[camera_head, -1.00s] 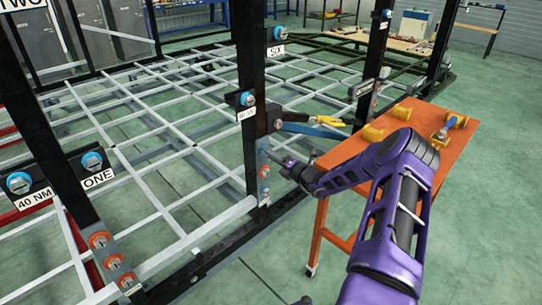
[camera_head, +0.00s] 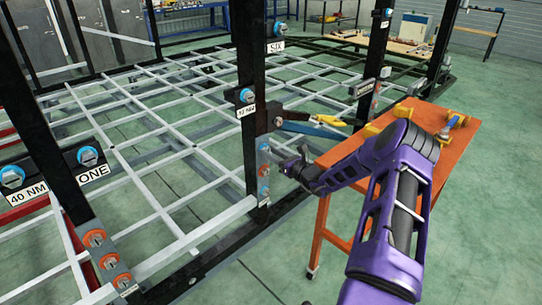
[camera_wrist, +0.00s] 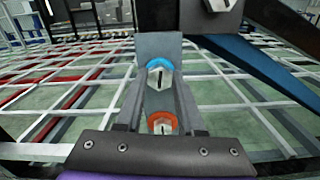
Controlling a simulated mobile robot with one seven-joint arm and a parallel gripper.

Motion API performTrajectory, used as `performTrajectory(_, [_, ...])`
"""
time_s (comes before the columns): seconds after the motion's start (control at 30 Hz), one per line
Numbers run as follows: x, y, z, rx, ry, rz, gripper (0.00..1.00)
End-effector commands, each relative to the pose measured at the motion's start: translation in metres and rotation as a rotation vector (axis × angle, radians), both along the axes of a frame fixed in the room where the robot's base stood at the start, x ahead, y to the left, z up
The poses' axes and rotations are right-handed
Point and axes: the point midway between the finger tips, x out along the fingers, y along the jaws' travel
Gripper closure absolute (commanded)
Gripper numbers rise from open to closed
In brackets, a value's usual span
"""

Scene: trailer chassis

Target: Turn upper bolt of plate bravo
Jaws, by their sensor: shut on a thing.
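In the wrist view the plate (camera_wrist: 158,45) carries an upper bolt (camera_wrist: 160,75) with a blue ring and a lower bolt (camera_wrist: 162,122) with an orange ring. My gripper (camera_head: 284,166) is at the plate from the right. In the wrist view its two grey fingers come up on either side of the bolts, and my gripper (camera_wrist: 161,80) is shut on the upper bolt. No plate name is readable as bravo.
An orange table (camera_head: 440,170) with yellow parts stands close on the right. A white grid chassis (camera_head: 150,160) spreads left. Another post with bolts labelled ONE stands front left.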

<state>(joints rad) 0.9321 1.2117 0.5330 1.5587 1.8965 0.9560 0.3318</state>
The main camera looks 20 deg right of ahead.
Motion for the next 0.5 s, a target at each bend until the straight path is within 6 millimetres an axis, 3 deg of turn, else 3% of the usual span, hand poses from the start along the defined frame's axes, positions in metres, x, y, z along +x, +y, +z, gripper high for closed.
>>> performTrajectory(0.5, [0.0022,0.0028,-0.0002,-0.464,-0.174,0.002,1.0])
